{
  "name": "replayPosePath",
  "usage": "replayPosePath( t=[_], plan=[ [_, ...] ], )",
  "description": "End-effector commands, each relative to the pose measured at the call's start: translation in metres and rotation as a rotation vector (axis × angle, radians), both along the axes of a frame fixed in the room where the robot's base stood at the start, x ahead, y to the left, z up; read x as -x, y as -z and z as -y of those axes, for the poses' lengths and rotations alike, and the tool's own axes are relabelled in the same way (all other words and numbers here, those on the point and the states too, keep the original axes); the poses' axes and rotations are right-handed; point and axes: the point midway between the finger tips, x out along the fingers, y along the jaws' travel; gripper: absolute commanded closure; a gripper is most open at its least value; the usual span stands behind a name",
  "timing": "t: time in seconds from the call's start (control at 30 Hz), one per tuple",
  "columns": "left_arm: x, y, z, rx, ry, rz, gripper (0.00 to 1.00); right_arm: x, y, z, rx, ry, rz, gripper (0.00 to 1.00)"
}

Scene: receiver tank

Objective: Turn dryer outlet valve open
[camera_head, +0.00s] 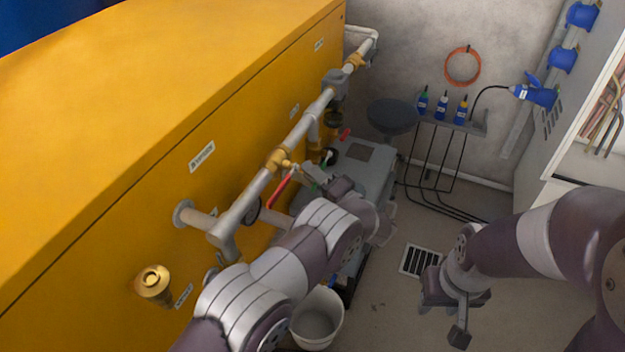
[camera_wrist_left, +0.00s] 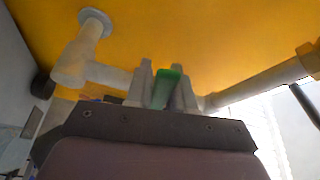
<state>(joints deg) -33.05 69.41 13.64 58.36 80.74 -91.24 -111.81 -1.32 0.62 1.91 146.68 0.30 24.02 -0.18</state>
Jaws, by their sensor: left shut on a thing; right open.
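In the left wrist view a green handle (camera_wrist_left: 166,88) stands between the two fingers of my left gripper (camera_wrist_left: 164,90), which is shut on it. A grey pipe runs behind the fingers. In the head view my left gripper (camera_head: 318,180) is beside the pipe run, and my arm partly hides the handle there. A red lever (camera_head: 283,188) slants just left of this gripper, below a brass valve body (camera_head: 278,159). I cannot read which valve is the dryer outlet valve. My right gripper (camera_head: 447,312) is open and empty above the floor, at the lower right.
A grey pipe (camera_head: 250,192) runs along the yellow cabinet (camera_head: 95,205). A white bucket (camera_head: 318,318) stands on the floor under my left arm. A grey unit (camera_head: 360,160) is beyond the left gripper. Open floor lies around the drain grate (camera_head: 420,261).

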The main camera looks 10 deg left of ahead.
Motion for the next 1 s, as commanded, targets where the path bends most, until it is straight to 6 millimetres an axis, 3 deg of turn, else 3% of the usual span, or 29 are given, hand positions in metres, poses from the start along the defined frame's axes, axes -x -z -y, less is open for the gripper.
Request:
replayPosePath(
  t=[0.03,0.1,0.4,1.0],
  plan=[
    [-0.001,0.011,0.0,0.011,-0.001,0.031,1.0,0.0,0.014,0.0,0.0,0.0,0.0,0.57],
    [-0.002,0.014,0.0,0.027,0.0,0.077,1.0,0.0,0.023,0.0,0.0,0.0,0.0,0.57],
    [-0.006,0.02,0.002,0.077,-0.002,0.232,1.0,0.0,0.052,0.0,0.0,0.0,0.0,0.57],
    [-0.008,0.019,0.002,0.096,0.0,0.293,1.0,0.0,0.061,0.0,0.0,0.0,0.0,0.57]
  ],
)
